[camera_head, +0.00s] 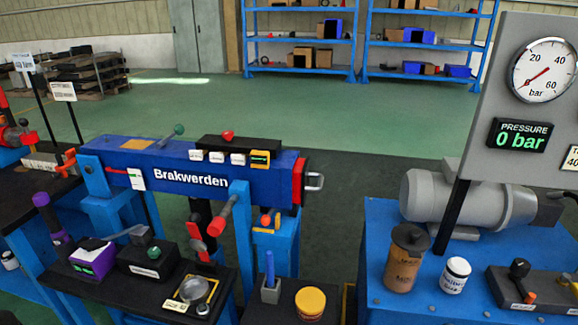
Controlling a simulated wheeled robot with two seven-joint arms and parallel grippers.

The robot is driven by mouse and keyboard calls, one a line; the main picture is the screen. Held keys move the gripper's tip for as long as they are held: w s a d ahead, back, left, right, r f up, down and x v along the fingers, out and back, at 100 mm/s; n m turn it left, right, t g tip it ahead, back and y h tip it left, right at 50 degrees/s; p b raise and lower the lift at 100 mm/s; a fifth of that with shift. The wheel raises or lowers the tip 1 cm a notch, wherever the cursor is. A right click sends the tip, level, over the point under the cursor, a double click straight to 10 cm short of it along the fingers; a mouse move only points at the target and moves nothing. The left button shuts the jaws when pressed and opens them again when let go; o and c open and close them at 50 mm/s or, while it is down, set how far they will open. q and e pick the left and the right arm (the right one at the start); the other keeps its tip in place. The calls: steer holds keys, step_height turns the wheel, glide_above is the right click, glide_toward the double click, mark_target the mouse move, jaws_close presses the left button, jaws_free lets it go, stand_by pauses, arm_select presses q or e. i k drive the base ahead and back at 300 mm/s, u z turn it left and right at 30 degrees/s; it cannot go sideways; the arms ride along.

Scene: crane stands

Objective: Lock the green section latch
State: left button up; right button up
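A lever with a dark green ball knob (179,130) sticks up at a tilt from the top of the blue beam (130,160) marked "Brakwerden". A second green knob (153,253) sits on a black box (143,265) on the dark bench below. I cannot tell from this view which one is the green section latch, or whether it is locked. A red knob (228,135) sits on the black block (240,145) on top of the beam. Neither of my grippers is in view.
A purple box (93,262), a round dial (192,291) and a yellow-lidded jar (310,302) crowd the front bench. On the right blue table (385,220) stand a brown canister (405,262) and a white jar (455,275). The gauge panel (500,100) reads 0 bar. Green floor lies open behind.

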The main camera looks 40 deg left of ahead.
mark_target(179, 129)
steer(key=u, duration=1.75)
steer(key=k, duration=0.45)
steer(key=u, duration=0.95)
steer(key=i, duration=0.75)
steer(key=z, duration=0.15)
